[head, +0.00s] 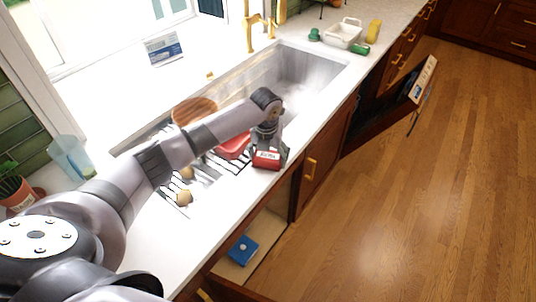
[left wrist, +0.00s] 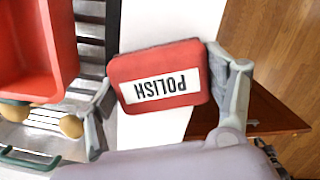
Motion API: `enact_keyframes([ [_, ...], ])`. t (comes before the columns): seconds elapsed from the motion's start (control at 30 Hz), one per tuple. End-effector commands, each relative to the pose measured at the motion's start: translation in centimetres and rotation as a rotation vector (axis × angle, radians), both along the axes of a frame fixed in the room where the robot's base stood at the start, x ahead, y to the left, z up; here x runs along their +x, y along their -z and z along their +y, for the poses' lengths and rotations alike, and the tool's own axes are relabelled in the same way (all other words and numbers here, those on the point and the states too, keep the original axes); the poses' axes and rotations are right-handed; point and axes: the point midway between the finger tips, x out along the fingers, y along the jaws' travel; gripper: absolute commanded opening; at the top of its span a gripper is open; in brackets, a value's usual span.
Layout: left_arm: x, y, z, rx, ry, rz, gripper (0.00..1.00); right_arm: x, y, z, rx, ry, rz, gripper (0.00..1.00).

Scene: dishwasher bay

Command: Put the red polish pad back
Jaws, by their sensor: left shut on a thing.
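The red polish pad (head: 266,160) has a white label reading POLISH. It is between the two fingers of my left gripper (head: 269,148), over the front edge of the counter beside the rack. In the left wrist view the pad (left wrist: 165,60) shows its label upside down, with one finger of the gripper (left wrist: 165,95) on each side. My left gripper is shut on the pad. My right gripper is not in view.
A blue pad (head: 242,249) lies in an open cabinet below the counter. A red tub (left wrist: 35,50) sits on the dish rack (left wrist: 92,40) left of the pad. The sink (head: 312,72) is behind. An open door (head: 390,112) juts out at right.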

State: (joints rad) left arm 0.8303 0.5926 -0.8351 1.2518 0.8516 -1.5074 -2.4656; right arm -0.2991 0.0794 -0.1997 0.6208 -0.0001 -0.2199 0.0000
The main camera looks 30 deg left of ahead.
Motion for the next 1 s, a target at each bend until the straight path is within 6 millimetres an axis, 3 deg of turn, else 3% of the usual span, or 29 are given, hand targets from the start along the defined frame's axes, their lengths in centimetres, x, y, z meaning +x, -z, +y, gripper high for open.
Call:
enact_keyframes([
  [0.37, 0.04, 0.44, -0.04, -0.001, 0.000, -0.001, 0.50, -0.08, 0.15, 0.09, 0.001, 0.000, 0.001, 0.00],
  [0.4, 0.05, 0.42, -0.04, -0.002, 0.000, -0.001, 0.77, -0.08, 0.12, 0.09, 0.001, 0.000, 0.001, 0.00],
  [0.7, 0.04, 0.38, -0.03, -0.001, 0.000, -0.001, 0.96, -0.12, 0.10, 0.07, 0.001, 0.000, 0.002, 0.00],
  [1.0, 0.05, 0.29, -0.03, -0.001, 0.000, -0.001, 0.96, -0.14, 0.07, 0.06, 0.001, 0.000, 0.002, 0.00],
])
